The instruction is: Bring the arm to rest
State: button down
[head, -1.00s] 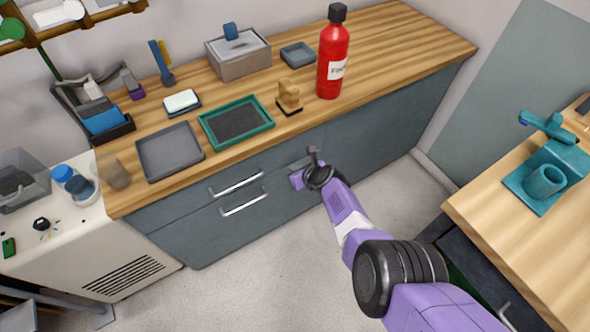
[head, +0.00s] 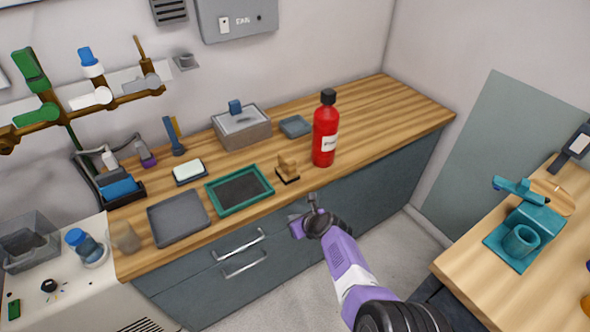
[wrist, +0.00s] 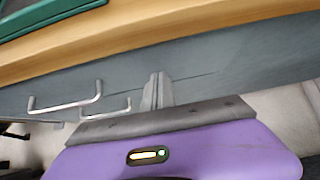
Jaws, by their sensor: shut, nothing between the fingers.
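My purple and dark grey arm reaches in from the lower right of the head view. My gripper (head: 314,204) is in front of the grey cabinet face, just below the front edge of the wooden counter (head: 400,112). In the wrist view its fingers (wrist: 157,92) are together with nothing between them. The cabinet face (wrist: 215,75) lies beyond the fingers. I cannot tell the exact gap between fingertips and cabinet.
Two drawer handles (head: 237,244) are left of my gripper. A red bottle (head: 325,135), wooden stamp (head: 287,168), green-rimmed tray (head: 268,192) and grey tray (head: 178,219) are on the counter. A second worktop (head: 455,262) with a teal device (head: 522,240) is at right. Floor shows between.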

jog(key=s+d+f+n+t+h, duration=0.1)
jog(key=s+d+f+n+h, duration=0.15)
jog(key=s+d+f, duration=0.45)
jog(key=s+d+f+n+h, duration=0.1)
jog(key=s+d+f+n, duration=0.2)
jog(key=d, duration=0.6)
jog(key=s+d+r+n+t+h, duration=0.1)
jog(key=s+d+n, duration=0.3)
jog(key=s, duration=0.4)
jog(key=s+d+r+n+t+h, duration=0.1)
jog(key=s+d+n, duration=0.35)
jog(key=s, duration=0.45)
jog(key=s+r+n+t, duration=0.2)
jog(key=s+r+n, duration=0.6)
jog(key=s+r, duration=0.7)
jog(key=s+a+r+n, duration=0.1)
jog(key=s+r+n, duration=0.1)
jog(key=s+r, duration=0.2)
jog(key=s+a+r+n+t, duration=0.1)
jog(key=s+a+r+n, duration=0.1)
jog(key=r, duration=0.8)
jog(key=s+a+r+n+t, duration=0.1)
jog(key=s+a+r+n, duration=0.1)
jog(key=s+r, duration=0.4)
jog(key=shift+s+r+n+y, duration=0.15)
jog(key=shift+r+n+y, duration=0.25)
jog(key=shift+n, duration=0.4)
